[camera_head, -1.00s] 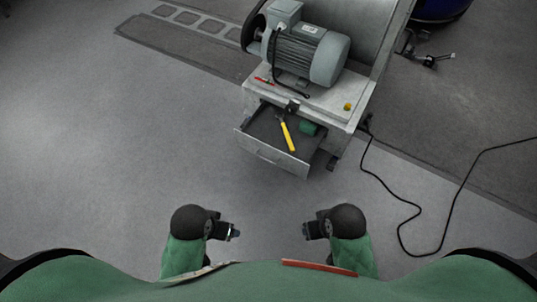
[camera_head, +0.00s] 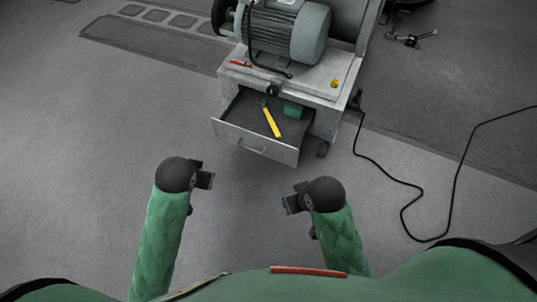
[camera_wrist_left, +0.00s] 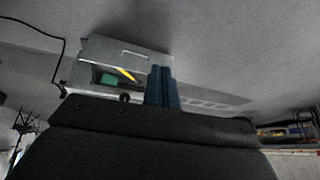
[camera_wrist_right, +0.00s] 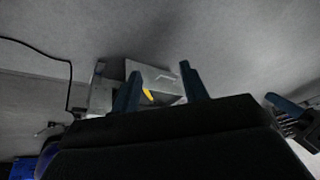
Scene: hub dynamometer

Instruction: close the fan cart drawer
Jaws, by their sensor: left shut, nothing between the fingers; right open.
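The fan cart (camera_head: 312,84) stands at the top centre of the head view. Its drawer (camera_head: 257,145) is pulled out toward me, with a handle on its grey front. A hammer with a yellow handle (camera_head: 271,122) and a green object (camera_head: 292,110) lie inside. The drawer also shows in the left wrist view (camera_wrist_left: 126,54) and the right wrist view (camera_wrist_right: 152,74). My left gripper (camera_wrist_left: 163,86) is shut and empty, in front of and left of the drawer. My right gripper (camera_wrist_right: 160,88) is open and empty, in front of and right of it. Neither touches the drawer.
A grey motor (camera_head: 288,30) sits on the cart top, with a red-handled tool (camera_head: 240,64) and a yellow button (camera_head: 334,83). A black cable (camera_head: 391,170) runs over the floor at the right. The floor between my grippers and the drawer is clear.

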